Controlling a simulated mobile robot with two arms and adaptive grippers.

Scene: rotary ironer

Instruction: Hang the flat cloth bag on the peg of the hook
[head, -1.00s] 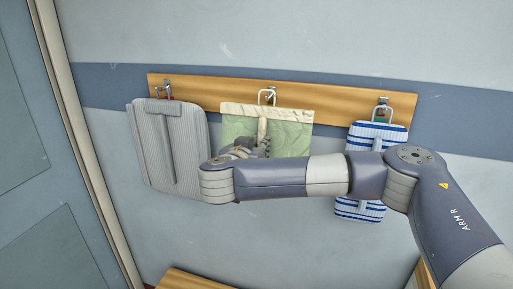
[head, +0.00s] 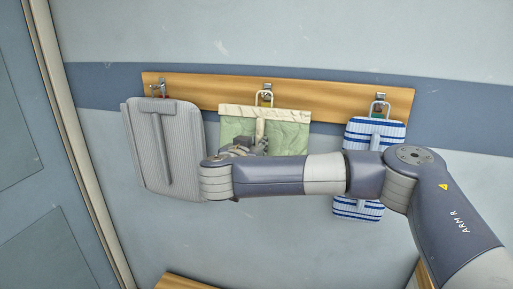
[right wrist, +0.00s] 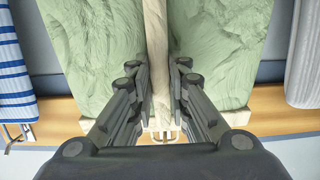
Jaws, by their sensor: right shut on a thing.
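The flat cloth bag (head: 290,135) is pale green with a cream top band, a cream strip down its middle and a pale wire-like loop (head: 258,97) on top. It hangs upright in front of the wall at the middle hook (head: 267,87). The loop's top overlaps the hook's lower part; I cannot tell whether it is around the peg or in front of it. My right gripper (head: 252,144) is shut on the bag's middle strip, partly hidden by my arm. In the right wrist view its fingers (right wrist: 160,88) flank the strip (right wrist: 156,40). My left gripper is not in view.
A grey ribbed bag (head: 180,130) hangs on the left hook and a blue-and-white striped one (head: 365,132) on the right hook. The hooks sit on a wooden rail (head: 210,95). A wooden surface (head: 185,283) shows below. A door (head: 25,150) is at the left.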

